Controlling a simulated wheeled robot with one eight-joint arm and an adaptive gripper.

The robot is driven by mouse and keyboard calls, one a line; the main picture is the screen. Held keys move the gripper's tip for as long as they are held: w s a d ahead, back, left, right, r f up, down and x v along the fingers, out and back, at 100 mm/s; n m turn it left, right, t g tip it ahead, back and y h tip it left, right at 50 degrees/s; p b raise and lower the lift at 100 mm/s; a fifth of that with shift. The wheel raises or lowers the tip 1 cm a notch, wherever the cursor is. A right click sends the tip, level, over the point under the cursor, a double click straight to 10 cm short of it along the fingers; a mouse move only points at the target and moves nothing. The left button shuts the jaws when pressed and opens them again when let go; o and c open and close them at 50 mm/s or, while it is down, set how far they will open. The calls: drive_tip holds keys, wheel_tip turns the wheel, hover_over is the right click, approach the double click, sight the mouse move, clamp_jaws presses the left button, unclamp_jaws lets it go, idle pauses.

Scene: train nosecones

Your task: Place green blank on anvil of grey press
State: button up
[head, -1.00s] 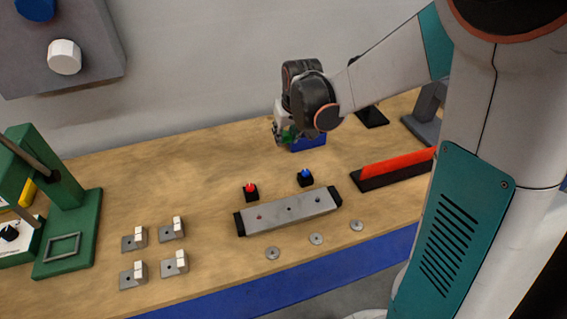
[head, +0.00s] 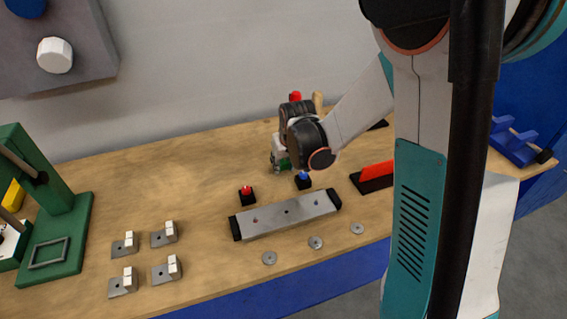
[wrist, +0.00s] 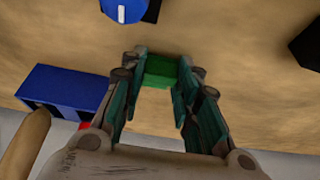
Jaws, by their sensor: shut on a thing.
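My gripper (wrist: 160,85) is shut on the green blank (wrist: 160,70), a small block between the fingertips in the wrist view. In the head view my gripper (head: 281,162) is low over the bench, behind the blue button, and a little green (head: 284,163) shows at its fingers. I cannot tell whether the blank touches the bench. The grey press is not visible now; my arm covers the back right of the bench in the head view.
A green press (head: 55,225) stands at the left. Red (head: 247,194) and blue (head: 303,180) buttons sit behind a grey bar (head: 285,215). Several metal blocks and washers lie in front. A blue box (wrist: 62,92) is near my gripper. The left-middle bench is clear.

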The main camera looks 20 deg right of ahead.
drive_tip(key=shift+f, duration=0.1)
drive_tip(key=shift+f, duration=0.1)
drive_tip(key=o, duration=1)
drive_tip(key=shift+c, duration=0.2)
drive_tip(key=shift+r, duration=0.2)
